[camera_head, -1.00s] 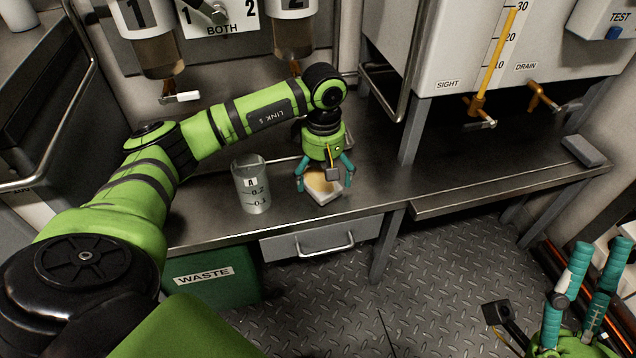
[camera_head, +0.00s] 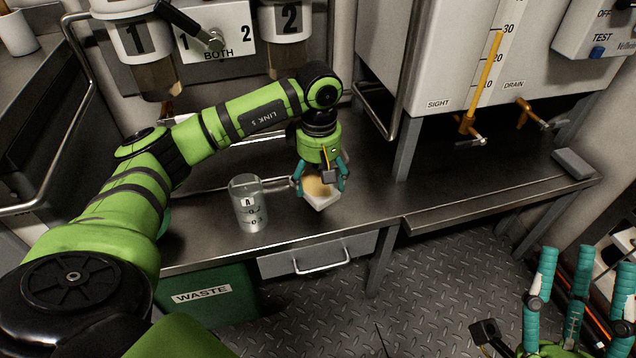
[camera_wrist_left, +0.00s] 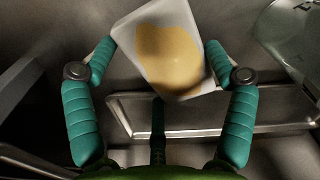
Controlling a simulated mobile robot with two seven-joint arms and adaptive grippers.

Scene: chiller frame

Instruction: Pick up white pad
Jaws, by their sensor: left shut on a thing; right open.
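The white pad (camera_head: 321,202) has a yellow-tan patch on its top. In the head view it is between the teal fingers of my left gripper (camera_head: 320,187), over the counter. The left wrist view shows the pad (camera_wrist_left: 193,31) tilted, with a fingertip of my left gripper (camera_wrist_left: 162,52) against each side. My left gripper is shut on the pad. I cannot tell whether the pad still touches the counter. My right gripper (camera_head: 580,265) is open and empty at the lower right, over the floor side.
A clear beaker (camera_head: 248,207) stands on the counter left of the pad. A green waste bin (camera_head: 205,296) and a drawer (camera_head: 318,258) are below the counter edge. A grey block (camera_head: 573,163) lies at the right. The counter (camera_head: 385,195) right of the pad is clear.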

